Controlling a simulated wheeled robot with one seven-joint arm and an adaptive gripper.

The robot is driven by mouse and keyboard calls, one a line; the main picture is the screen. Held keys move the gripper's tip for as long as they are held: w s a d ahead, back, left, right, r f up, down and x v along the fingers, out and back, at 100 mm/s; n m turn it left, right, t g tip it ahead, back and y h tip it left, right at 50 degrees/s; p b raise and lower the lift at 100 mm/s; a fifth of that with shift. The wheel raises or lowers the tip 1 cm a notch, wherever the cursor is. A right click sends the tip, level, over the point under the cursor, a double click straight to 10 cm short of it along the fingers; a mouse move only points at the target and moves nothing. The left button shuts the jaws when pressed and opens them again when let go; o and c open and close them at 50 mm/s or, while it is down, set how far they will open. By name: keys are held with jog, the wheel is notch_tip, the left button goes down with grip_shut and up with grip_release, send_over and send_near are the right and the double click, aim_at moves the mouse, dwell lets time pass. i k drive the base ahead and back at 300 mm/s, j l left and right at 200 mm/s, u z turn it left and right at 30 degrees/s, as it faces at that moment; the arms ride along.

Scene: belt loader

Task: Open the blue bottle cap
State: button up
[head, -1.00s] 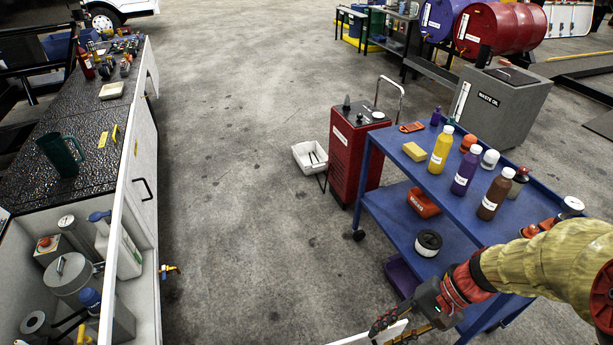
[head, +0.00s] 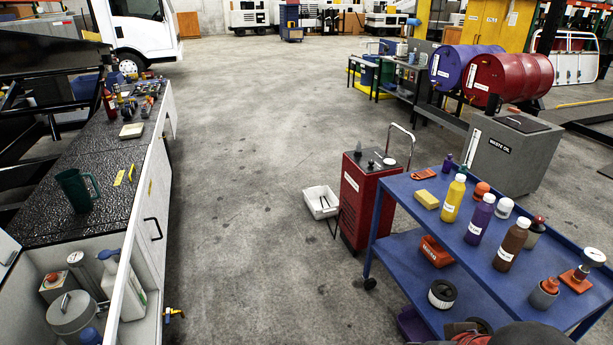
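A blue cap (head: 89,337) shows at the bottom edge, in the open cabinet at the left. Its bottle is cut off by the frame. Behind it in the same cabinet stands a white jug (head: 130,287) with a blue-grey top (head: 108,256). The frame does not settle which of these is the task's bottle. My gripper's fingers are not in view. Only dark and red parts, probably of my arm, show at the bottom right edge, far from the cabinet.
The cabinet also holds a grey round can (head: 75,316). A dark green jug (head: 77,190) stands on its worktop. At the right, a blue cart (head: 405,205) carries several bottles. A red machine (head: 362,200) stands beside it.

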aim_at(105, 254)
jog(key=k+j+u, duration=0.15)
jog(key=u, duration=0.2)
jog(key=k+j+u, duration=0.4)
jog(key=i+l, duration=0.05)
jog(key=l, duration=0.05)
